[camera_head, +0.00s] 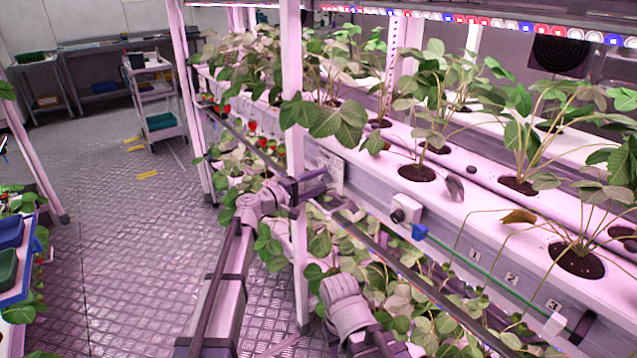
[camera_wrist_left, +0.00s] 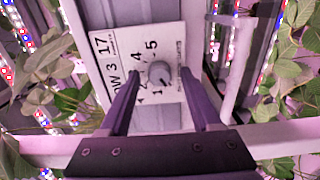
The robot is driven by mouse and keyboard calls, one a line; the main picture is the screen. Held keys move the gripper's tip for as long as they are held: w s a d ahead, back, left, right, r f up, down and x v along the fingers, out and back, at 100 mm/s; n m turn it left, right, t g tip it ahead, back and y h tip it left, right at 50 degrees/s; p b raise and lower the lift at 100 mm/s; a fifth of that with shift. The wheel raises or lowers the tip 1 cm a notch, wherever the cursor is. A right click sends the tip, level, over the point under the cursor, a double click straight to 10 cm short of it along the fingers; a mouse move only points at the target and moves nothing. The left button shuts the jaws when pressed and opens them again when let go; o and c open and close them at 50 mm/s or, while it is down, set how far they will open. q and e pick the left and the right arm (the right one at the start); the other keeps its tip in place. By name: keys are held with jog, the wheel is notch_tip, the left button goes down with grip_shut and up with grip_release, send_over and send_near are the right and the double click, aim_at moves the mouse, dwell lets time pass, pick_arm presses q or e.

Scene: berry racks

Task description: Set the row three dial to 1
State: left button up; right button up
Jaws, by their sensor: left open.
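The row three dial (camera_wrist_left: 159,73) is a small round grey knob on a white label plate (camera_wrist_left: 112,62) in the left wrist view. The knob's exact setting is too small to read. My left gripper (camera_wrist_left: 161,75) is open, its two dark fingers on either side of the knob; I cannot tell whether they touch it. In the head view my left gripper (camera_head: 312,185) reaches the plate (camera_head: 334,168) beside the white post, and hides the knob. My right gripper does not show.
A white upright post (camera_head: 291,120) stands close beside my left gripper. Strawberry plants grow in the white gutter (camera_head: 450,205) and below it. A white box with a black knob (camera_head: 405,208) sits on the gutter's side. The aisle floor (camera_head: 110,250) at left is clear.

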pick_arm(q)
grip_shut()
dwell(0.5)
